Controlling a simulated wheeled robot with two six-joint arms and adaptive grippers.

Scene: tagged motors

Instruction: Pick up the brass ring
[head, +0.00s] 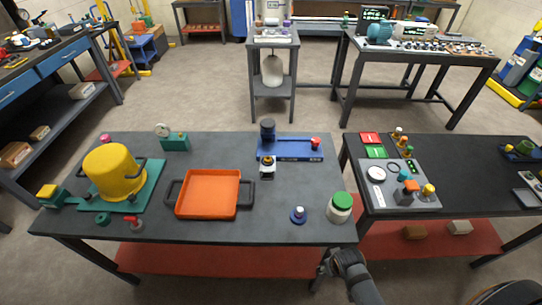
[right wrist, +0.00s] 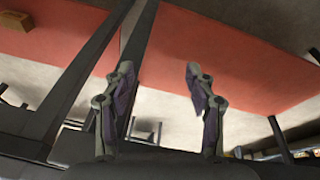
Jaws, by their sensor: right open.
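I cannot clearly make out a brass ring in either view. My right gripper (head: 328,264) is at the table's front right edge in the head view, low and away from the items on top. In the right wrist view its two fingers (right wrist: 158,75) are apart with nothing between them, facing a table leg and the red lower shelf (right wrist: 220,50). My left gripper is not in view.
An orange tray (head: 208,213), yellow bucket (head: 114,172), blue fixture (head: 290,155), blue disc (head: 298,217) and green-lidded jar (head: 340,208) stand on the table. The dark right-hand table (head: 465,185) holds a grey panel (head: 405,200). Bare tabletop lies between the tray and the blue disc.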

